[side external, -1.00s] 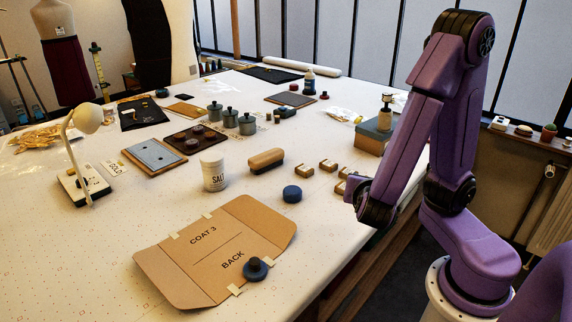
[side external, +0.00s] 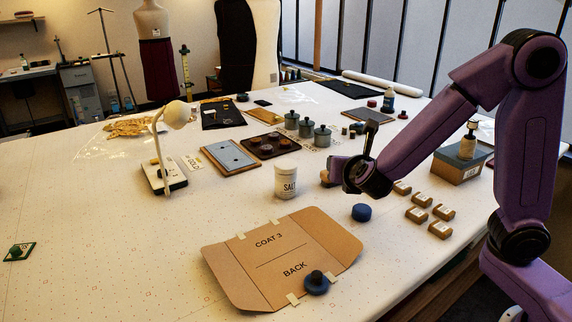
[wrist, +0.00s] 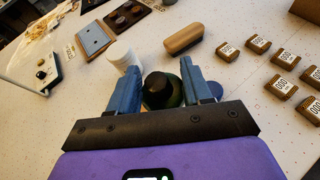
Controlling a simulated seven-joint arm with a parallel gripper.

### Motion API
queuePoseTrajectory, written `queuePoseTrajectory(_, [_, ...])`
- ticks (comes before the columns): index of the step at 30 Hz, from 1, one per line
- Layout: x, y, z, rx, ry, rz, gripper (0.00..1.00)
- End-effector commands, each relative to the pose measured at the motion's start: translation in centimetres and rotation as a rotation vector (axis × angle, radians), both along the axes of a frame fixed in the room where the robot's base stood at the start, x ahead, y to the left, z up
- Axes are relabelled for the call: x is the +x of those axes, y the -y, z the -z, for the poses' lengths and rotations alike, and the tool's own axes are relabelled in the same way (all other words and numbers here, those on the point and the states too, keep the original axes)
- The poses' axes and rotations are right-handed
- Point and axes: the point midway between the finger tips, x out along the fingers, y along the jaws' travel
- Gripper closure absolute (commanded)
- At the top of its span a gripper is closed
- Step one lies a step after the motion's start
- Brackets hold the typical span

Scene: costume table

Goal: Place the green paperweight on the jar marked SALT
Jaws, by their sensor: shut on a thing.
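My gripper (wrist: 160,80) is shut on the green paperweight (wrist: 176,99), a dark round knob above a green base, seen between the two blue fingers in the wrist view. In the side view, my arm's end hides the paperweight. The white jar marked SALT (side external: 286,183) stands upright on the table, left of my gripper in the side view. In the wrist view the jar (wrist: 122,54) is just beyond the left finger, apart from the paperweight as far as I can tell.
A wooden-backed brush (wrist: 183,38) lies near the jar. A green knobbed piece (side external: 18,251) sits far left.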

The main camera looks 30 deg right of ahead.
Motion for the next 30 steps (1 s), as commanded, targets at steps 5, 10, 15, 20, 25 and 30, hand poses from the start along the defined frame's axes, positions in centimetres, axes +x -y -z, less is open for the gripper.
queuePoseTrajectory(5, [3.9,0.0,-3.0,0.004,0.009,-0.109,0.92])
queuePoseTrajectory(10, [6.4,0.2,-5.2,0.003,0.006,-0.192,0.92])
queuePoseTrajectory(15, [7.6,0.5,-6.5,0.002,0.004,-0.237,0.92])
queuePoseTrajectory(20, [8.6,0.5,-6.5,0.001,0.001,-0.25,0.92])
queuePoseTrajectory(25, [11.1,0.4,-5.3,0.001,-0.002,-0.249,0.92])
queuePoseTrajectory(30, [14.0,0.1,-4.0,0.001,-0.001,-0.248,0.92])
